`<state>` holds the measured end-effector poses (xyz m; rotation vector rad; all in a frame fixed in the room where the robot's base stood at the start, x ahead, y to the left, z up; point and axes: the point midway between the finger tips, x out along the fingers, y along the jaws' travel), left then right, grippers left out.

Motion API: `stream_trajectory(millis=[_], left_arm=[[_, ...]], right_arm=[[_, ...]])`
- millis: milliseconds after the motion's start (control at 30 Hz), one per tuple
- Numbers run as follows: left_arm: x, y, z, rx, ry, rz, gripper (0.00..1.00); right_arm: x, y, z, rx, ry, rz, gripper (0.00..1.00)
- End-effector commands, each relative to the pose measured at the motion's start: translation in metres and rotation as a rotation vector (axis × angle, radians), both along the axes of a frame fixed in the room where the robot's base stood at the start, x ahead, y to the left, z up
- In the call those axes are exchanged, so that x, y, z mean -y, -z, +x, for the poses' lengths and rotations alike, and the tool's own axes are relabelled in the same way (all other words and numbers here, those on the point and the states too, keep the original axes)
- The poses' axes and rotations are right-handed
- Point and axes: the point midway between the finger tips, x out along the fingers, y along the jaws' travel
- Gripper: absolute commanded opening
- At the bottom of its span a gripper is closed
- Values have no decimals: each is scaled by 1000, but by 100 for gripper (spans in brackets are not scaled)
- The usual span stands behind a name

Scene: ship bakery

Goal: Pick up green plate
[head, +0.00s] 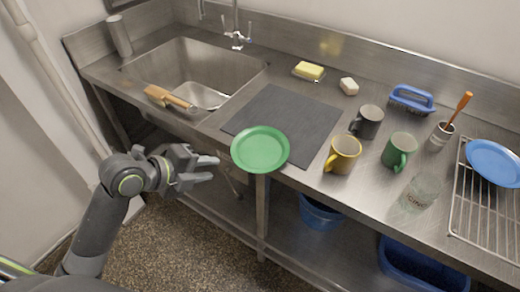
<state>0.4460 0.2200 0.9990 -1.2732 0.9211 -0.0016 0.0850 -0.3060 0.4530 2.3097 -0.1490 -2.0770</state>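The green plate (260,149) lies face up at the front of the counter. It overlaps the front edge of the dark mat (290,115), and its near rim reaches to or past the counter's front edge. My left gripper (216,168) is in front of the counter, just left of the plate, with its fingers pointing right toward the plate's left rim. The fingers are apart with nothing between them, and a small gap shows between fingertips and plate. My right gripper is out of view.
A yellow mug (343,155), dark mug (367,122), green mug (399,151) and glass (422,191) stand right of the plate. A sink (190,65) with a wooden-handled brush (170,98) at its edge is left. A rack (480,225) holds a blue plate (494,163).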

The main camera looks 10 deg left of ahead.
Motion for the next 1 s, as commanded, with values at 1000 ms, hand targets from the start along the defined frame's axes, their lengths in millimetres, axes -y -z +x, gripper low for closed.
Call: stream_trajectory(millis=[1000], left_arm=[[52, 60, 64, -2, 0, -2, 30]], right_arm=[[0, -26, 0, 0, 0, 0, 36]])
